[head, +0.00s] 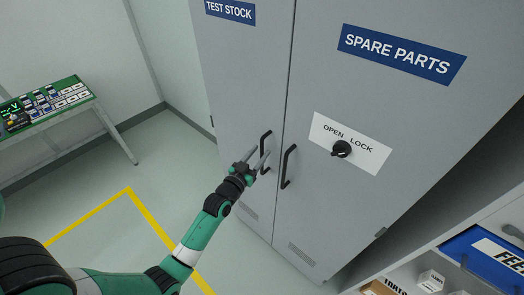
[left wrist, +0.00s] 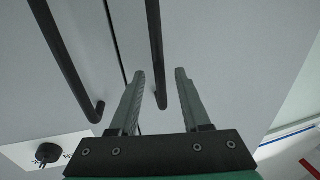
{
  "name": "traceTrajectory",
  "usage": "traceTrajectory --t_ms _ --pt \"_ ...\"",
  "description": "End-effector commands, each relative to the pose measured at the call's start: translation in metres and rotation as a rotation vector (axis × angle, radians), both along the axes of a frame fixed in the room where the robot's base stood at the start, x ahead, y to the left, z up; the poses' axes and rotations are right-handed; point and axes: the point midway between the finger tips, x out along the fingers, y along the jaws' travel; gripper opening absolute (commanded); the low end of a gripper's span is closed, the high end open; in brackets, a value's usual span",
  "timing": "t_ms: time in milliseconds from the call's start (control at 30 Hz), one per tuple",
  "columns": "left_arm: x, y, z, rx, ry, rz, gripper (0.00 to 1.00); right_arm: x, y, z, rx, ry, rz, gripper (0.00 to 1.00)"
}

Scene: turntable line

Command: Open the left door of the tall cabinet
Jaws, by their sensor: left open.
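The tall grey cabinet has a left door (head: 237,95) labelled TEST STOCK and a right door (head: 345,95) labelled SPARE PARTS. Both look shut, with a thin dark seam between them. My left gripper (head: 255,160) is open at the left door's black bar handle (head: 265,140). In the left wrist view, the end of this handle (left wrist: 156,45) lies between the two open fingers (left wrist: 159,75), with a gap on each side. The right door's handle (head: 288,166) stands apart; it also shows in the left wrist view (left wrist: 62,55). My right gripper is not in view.
A black knob (head: 341,149) sits on the right door's OPEN/LOCK plate (head: 320,130). A shelf with a blue bin (head: 470,253) and boxes stands at lower right. A bench with a green-topped panel (head: 75,83) is at left. The floor before the left door looks clear.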

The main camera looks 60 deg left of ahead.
Motion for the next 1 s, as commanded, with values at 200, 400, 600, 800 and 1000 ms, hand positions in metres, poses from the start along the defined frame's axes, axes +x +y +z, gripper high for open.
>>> traceTrajectory --t_ms 200,400,600,800,1000 --pt "0.018 0.012 0.000 -0.001 -0.001 0.000 0.47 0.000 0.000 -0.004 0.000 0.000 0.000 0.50" --pt "0.019 0.012 0.000 -0.001 -0.001 0.000 0.47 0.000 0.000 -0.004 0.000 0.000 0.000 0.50" --pt "0.018 0.012 0.000 0.000 0.000 0.000 0.18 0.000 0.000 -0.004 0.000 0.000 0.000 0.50" --pt "0.018 0.012 0.000 0.000 0.000 0.000 0.00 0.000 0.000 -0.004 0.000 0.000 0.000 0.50" --pt "0.018 0.012 0.000 0.000 0.000 0.000 0.00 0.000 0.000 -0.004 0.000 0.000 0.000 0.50"
